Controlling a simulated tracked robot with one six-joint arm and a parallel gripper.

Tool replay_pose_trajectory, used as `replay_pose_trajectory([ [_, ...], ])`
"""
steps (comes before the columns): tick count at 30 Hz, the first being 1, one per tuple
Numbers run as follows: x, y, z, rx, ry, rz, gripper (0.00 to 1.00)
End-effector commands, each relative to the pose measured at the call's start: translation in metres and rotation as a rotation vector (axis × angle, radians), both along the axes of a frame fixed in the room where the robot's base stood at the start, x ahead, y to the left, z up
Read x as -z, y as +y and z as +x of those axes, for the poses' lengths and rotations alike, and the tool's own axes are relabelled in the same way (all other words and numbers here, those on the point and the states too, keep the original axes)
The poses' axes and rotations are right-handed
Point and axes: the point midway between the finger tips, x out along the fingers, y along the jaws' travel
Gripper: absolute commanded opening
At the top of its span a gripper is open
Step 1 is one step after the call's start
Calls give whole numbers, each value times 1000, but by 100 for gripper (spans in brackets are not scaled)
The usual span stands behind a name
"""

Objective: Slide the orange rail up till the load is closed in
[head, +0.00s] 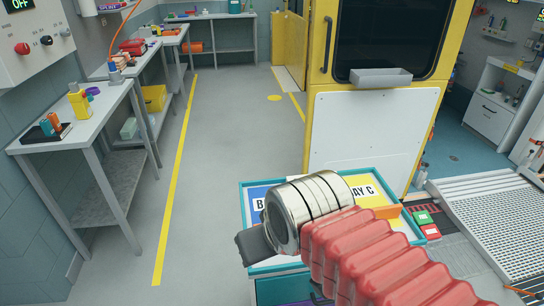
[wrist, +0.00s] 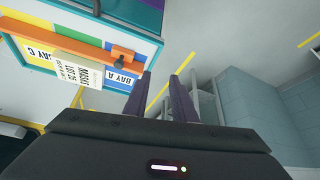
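The orange rail (wrist: 80,36) lies across the teal-rimmed tray (wrist: 158,42) in the wrist view, with a dark knob (wrist: 121,64) on its right end. The load appears to be a cream box with a white "MARKERS" label (wrist: 80,72), beside the rail, between the BAY A and BAY C labels. I cannot tell whether rail and box touch. My gripper (wrist: 160,76) is open and empty, its purple fingers apart, just right of the tray's corner and the knob. In the head view my arm hides much of the tray (head: 243,192); an orange piece (head: 388,212) shows at its right.
A yellow-framed panel (head: 375,135) stands right behind the tray. Red and green boxes (head: 425,223) lie right of it, before a metal ramp (head: 490,220). A workbench (head: 75,130) lines the left wall. The floor between is clear.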

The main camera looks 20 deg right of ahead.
Motion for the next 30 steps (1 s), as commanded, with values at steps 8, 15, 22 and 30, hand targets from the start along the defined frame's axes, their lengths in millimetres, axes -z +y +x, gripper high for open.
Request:
replay_pose_trajectory([
  [8, 16, -16, 3, 58, 57, 2, 4],
  [15, 33, -44, 20, 145, 149, 11, 0],
  [22, 43, -73, 42, 218, 221, 23, 0],
  [30, 57, -110, 68, 285, 298, 38, 0],
])
